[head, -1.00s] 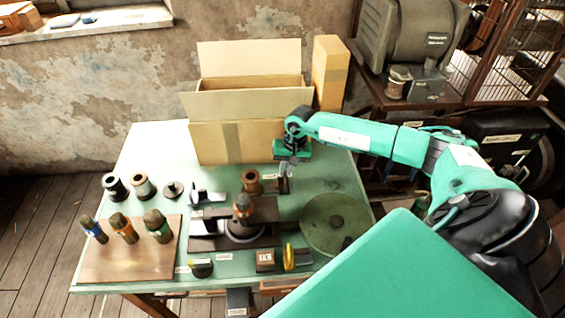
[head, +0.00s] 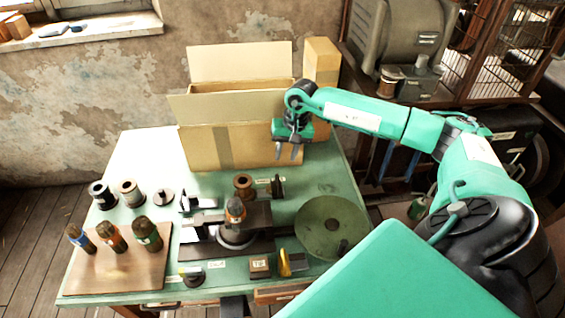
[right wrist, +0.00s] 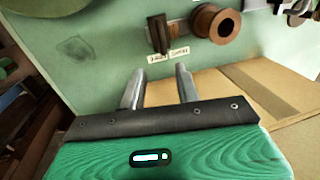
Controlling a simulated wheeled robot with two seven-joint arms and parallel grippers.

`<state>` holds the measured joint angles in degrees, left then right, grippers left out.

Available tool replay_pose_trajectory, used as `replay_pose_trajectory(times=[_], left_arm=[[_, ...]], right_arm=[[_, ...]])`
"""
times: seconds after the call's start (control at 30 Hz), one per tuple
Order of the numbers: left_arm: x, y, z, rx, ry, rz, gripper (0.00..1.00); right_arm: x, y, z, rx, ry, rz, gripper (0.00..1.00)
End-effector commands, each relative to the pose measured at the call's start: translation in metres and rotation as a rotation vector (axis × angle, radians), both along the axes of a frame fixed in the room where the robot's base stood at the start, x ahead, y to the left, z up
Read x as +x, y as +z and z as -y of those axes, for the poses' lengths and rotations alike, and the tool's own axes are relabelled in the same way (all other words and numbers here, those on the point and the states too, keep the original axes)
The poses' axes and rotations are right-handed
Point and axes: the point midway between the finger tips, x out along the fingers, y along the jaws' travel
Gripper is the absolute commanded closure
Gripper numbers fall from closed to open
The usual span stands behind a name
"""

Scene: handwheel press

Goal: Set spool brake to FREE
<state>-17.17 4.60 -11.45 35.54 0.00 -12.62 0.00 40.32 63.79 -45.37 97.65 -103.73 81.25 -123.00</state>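A brown spool (head: 244,184) stands at the back of the green table. Just to its right is a small dark upright lever piece (head: 277,187) with a pale label beside it, apparently the spool brake. In the right wrist view the spool (right wrist: 212,24) shows beside a dark part with two small labels (right wrist: 168,55), too small to read surely. I cannot tell the brake's setting. My right gripper (head: 287,154) is above and behind the lever, in front of the cardboard box. Its two fingers (right wrist: 160,88) are apart and empty, not touching the brake. My left gripper is out of view.
An open cardboard box (head: 235,147) stands at the back, close to my right gripper. A green disc (head: 331,226) lies on the right. Several bottles stand on a wooden board (head: 117,277) at left.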

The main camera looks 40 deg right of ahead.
Motion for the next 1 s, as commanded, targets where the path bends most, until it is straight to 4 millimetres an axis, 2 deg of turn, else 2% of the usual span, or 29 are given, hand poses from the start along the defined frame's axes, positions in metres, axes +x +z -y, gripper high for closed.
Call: replay_pose_trajectory(times=[0.03, 0.2, 0.33, 0.5, 1.0], left_arm=[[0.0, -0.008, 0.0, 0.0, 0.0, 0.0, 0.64], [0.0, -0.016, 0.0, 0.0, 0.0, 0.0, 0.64], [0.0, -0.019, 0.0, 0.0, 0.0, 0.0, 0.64], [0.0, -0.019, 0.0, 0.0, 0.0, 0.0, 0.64], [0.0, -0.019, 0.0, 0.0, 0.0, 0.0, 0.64]], right_arm=[[-0.001, 0.008, 0.002, -0.001, 0.0, 0.004, 0.67], [-0.004, 0.038, 0.007, -0.001, -0.002, 0.003, 0.67], [-0.006, 0.051, 0.009, 0.0, -0.001, 0.001, 0.67], [-0.007, 0.056, 0.01, 0.0, -0.001, -0.002, 0.67], [-0.007, 0.056, 0.01, 0.0, -0.001, -0.002, 0.67]])
